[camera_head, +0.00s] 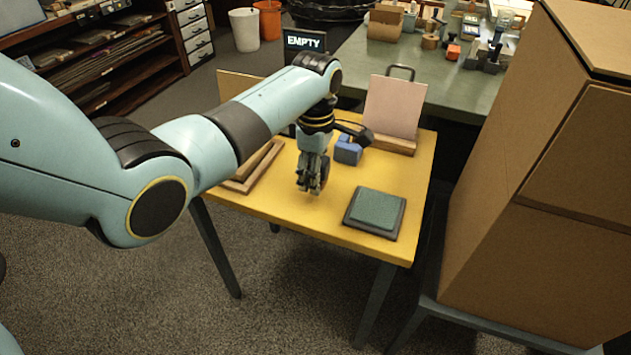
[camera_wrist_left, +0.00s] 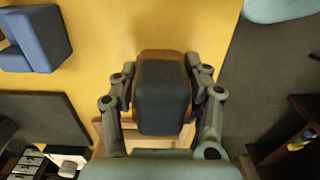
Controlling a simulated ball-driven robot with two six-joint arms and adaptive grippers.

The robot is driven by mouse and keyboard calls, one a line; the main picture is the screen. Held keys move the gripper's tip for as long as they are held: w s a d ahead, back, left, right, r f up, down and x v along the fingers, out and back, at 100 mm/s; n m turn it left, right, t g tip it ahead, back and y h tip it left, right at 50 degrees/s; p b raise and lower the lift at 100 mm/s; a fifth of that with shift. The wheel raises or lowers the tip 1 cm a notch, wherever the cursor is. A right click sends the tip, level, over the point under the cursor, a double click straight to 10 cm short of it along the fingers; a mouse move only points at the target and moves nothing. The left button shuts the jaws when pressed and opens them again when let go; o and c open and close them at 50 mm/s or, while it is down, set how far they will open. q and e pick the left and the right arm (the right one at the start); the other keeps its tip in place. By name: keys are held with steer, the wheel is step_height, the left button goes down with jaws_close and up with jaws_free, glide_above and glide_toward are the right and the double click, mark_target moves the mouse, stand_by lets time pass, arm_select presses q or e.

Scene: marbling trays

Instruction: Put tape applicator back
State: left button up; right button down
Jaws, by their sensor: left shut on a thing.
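My left gripper (camera_head: 312,188) is above the yellow table (camera_head: 275,208), pointing down. In the left wrist view my left gripper (camera_wrist_left: 162,95) is shut on a dark grey block (camera_wrist_left: 162,98) with a brown edge (camera_wrist_left: 158,55); its fingers are at both sides. I cannot tell for sure whether this block is the tape applicator. In the head view the held block is mostly hidden by the fingers. A blue L-shaped object (camera_head: 348,150) stands on the yellow table just beyond the gripper; it also shows in the left wrist view (camera_wrist_left: 33,40). My right gripper is not in view.
A green pad on a dark base (camera_head: 375,211) lies at the table's front right. A wooden frame (camera_head: 262,165) lies at the left. A pink panel (camera_head: 393,108) and an EMPTY sign (camera_head: 305,41) stand behind. Cardboard boxes (camera_head: 545,190) rise at the right. A green table (camera_head: 455,85) holds several items.

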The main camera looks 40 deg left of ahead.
arm_select(q)
step_height(320, 180, down, 3)
steer(key=shift+d+r, duration=0.1)
steer(key=shift+r, duration=0.1)
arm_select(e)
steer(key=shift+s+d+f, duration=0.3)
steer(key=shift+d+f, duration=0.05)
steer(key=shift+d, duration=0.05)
arm_select(q)
steer(key=shift+f, duration=0.1)
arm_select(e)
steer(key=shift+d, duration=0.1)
arm_select(q)
steer(key=o, duration=1.1)
step_height(320, 180, up, 12)
steer(key=shift+w+r+p, duration=0.1)
steer(key=shift+p, duration=0.9)
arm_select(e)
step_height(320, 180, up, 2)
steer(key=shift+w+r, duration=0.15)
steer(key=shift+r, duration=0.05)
